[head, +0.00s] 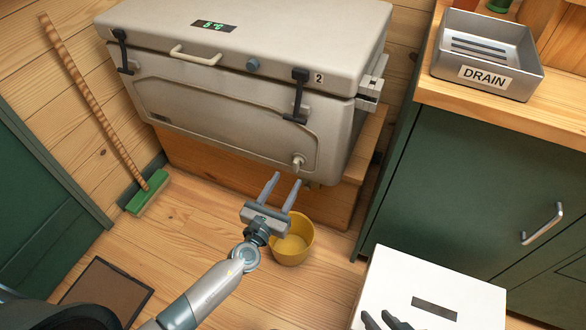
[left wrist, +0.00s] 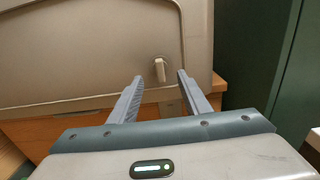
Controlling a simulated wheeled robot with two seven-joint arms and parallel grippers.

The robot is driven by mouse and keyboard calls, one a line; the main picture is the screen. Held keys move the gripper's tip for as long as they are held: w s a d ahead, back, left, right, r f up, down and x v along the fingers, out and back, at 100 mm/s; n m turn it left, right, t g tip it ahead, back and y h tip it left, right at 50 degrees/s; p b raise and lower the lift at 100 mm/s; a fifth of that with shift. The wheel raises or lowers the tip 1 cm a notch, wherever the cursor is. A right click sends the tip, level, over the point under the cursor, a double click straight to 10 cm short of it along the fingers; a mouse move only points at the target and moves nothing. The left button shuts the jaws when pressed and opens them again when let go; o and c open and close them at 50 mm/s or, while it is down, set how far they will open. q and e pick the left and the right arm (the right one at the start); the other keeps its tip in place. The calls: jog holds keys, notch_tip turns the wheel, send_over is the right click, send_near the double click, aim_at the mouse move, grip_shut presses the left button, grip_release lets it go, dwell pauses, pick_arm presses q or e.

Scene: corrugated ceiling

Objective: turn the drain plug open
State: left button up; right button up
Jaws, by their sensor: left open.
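The drain plug (head: 298,162) is a small pale knob low on the right of the cooler's front face (head: 225,110). In the left wrist view the drain plug (left wrist: 160,70) has a short handle pointing down. My left gripper (head: 285,179) is open just below and in front of it, fingers pointing up at the cooler. In the left wrist view the two fingertips (left wrist: 160,78) lie left and right of the plug; they appear short of it, with no visible contact.
A yellow bucket (head: 291,245) stands on the floor below the plug, behind my left gripper. The cooler rests on a wooden bench (head: 220,165). A green cabinet (head: 470,190) stands right. A white box (head: 420,280) is at lower right, with dark finger-like shapes (head: 384,321) at its edge.

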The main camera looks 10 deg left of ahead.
aim_at(294, 167)
pick_arm(q)
jog(key=shift+w+d, duration=0.2)
jog(key=shift+w, duration=0.85)
jog(key=shift+w+d, duration=0.2)
jog(key=shift+w, duration=0.8)
jog(key=shift+w+d, duration=0.2)
jog(key=shift+w, duration=0.85)
jog(key=c, duration=1)
